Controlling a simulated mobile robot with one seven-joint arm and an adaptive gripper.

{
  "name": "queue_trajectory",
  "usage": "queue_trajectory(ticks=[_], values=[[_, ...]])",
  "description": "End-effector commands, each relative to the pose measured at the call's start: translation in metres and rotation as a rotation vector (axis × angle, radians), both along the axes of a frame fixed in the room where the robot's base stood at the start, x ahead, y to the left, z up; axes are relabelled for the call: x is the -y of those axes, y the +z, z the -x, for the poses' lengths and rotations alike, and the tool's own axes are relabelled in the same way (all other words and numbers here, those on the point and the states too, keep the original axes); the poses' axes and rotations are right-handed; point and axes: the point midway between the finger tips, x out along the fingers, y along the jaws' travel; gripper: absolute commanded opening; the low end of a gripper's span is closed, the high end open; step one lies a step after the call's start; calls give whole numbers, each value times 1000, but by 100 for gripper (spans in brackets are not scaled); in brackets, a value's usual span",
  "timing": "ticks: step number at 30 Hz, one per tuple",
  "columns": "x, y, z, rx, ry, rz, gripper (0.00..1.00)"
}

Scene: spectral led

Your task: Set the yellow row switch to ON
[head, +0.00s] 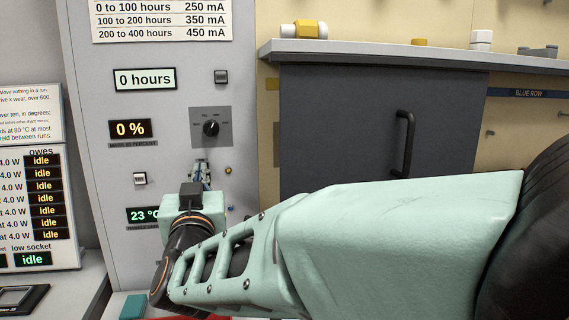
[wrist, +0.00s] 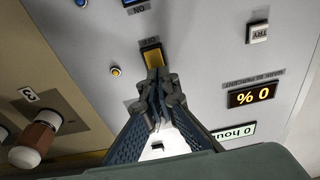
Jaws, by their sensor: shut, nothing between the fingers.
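The yellow switch (wrist: 152,56) is on the grey panel in the wrist view, just beyond my fingertips, with a small label at its far side. Its lower part is close to or behind the fingertips, and I cannot tell whether they touch it or which way it is set. My gripper (wrist: 158,82) is shut and empty, pointing at the switch. In the head view my gripper (head: 200,170) is in front of the panel below the black knob, and it hides the yellow switch. A small yellow lamp (wrist: 115,71) sits beside the switch; it also shows in the head view (head: 228,170).
The black knob (head: 211,128) sits above my gripper. A TRY button (wrist: 257,33) and the percent display (wrist: 253,95) are to the right in the wrist view. A blue switch (wrist: 131,2) shows at its top edge. A dark cabinet (head: 345,130) stands right of the panel.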

Motion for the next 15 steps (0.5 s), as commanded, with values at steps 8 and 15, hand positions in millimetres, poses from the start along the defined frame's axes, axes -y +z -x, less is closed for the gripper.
queue_trajectory(ticks=[8,15], values=[[0,3,1,2,1,-2,0],[-1,11,-4,-47,1,11,0]])
